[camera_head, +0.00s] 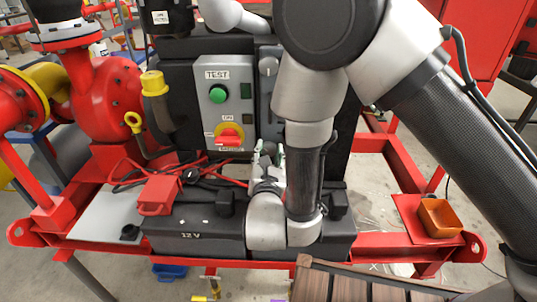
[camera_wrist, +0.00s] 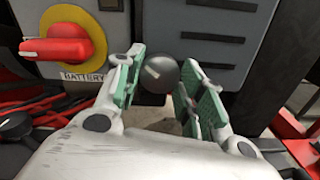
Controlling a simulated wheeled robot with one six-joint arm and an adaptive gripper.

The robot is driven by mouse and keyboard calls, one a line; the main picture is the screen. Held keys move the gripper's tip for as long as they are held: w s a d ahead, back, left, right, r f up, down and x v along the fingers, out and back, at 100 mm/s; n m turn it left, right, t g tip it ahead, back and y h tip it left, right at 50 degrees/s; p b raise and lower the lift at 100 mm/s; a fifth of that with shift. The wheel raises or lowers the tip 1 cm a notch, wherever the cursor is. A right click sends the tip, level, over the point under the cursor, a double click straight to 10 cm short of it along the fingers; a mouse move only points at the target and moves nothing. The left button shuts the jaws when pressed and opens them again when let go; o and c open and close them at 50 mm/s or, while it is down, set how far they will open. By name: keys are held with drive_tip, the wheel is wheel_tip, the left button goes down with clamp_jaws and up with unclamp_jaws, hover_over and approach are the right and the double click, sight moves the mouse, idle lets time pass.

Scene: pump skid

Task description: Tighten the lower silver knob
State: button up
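A round dark grey knob (camera_wrist: 158,74) with a light mark on its face is in the wrist view, on the front of a grey panel (camera_wrist: 205,40). My gripper (camera_wrist: 166,86) has its two green-padded fingers spread, one on each side of the knob. I cannot tell whether either pad touches it. In the head view my gripper (camera_head: 268,155) points at the panel from low in front, and my arm hides the lower knob. A silver knob (camera_head: 268,66) higher on the panel shows left of my arm.
Left of the knobs is a grey box with a green TEST button (camera_head: 218,93) and a red battery switch (camera_head: 229,135), also in the wrist view (camera_wrist: 55,45). A black 12 V battery (camera_head: 195,236) lies below my gripper.

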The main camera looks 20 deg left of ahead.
drive_tip(key=shift+c, duration=1.4)
drive_tip(key=n, duration=0.6)
drive_tip(key=shift+n, duration=0.3)
drive_tip(key=n, duration=0.3)
drive_tip(key=shift+n, duration=0.3)
drive_tip(key=n, duration=0.3)
drive_tip(key=shift+n, duration=0.3)
drive_tip(key=n, duration=1)
drive_tip(key=shift+f, duration=0.1)
drive_tip(key=shift+n, duration=0.4)
